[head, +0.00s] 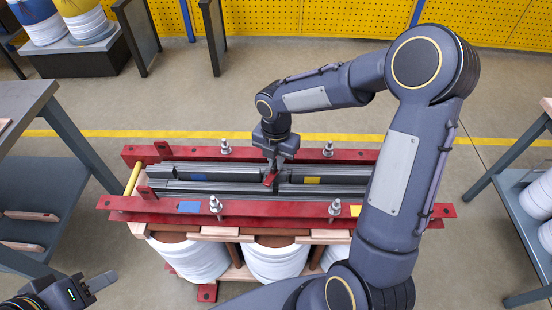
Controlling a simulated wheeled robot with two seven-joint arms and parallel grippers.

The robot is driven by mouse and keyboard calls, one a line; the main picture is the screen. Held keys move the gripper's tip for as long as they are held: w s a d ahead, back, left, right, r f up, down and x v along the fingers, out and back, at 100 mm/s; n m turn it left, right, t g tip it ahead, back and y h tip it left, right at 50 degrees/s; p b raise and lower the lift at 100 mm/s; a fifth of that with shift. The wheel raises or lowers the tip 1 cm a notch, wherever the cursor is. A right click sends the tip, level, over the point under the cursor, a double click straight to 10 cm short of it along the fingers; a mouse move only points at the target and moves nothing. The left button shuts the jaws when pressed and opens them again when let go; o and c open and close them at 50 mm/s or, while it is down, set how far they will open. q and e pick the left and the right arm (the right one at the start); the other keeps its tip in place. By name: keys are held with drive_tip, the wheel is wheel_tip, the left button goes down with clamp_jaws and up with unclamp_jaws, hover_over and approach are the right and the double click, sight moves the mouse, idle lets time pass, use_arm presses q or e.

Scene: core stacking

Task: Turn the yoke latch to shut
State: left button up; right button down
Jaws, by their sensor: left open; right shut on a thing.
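A transformer core with red clamp beams (270,208) and grey laminated yoke (225,188) stands in the middle of the head view. A small red piece, apparently the yoke latch (269,181), sits tilted over the middle of the yoke. My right gripper (272,172) points down and is shut on this piece; the fingers partly hide it, so its exact turn is hard to read. My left gripper (104,283) is open and empty at the lower left, apart from the core.
White coils (275,262) hang below the yoke. Bolts (216,207) stand up from the beams, and a yellow rod (132,179) crosses the left end. A grey table (28,112) stands left and a shelf (525,215) right.

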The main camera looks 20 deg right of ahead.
drive_tip(key=m, duration=0.6)
drive_tip(key=m+b, duration=0.1)
drive_tip(key=m, duration=0.6)
idle(0.5)
drive_tip(key=c, duration=1.5)
unclamp_jaws()
wheel_tip(320, 180, up, 7)
drive_tip(key=shift+r+p, duration=0.2)
drive_tip(key=shift+p, duration=0.15)
drive_tip(key=shift+r, duration=0.2)
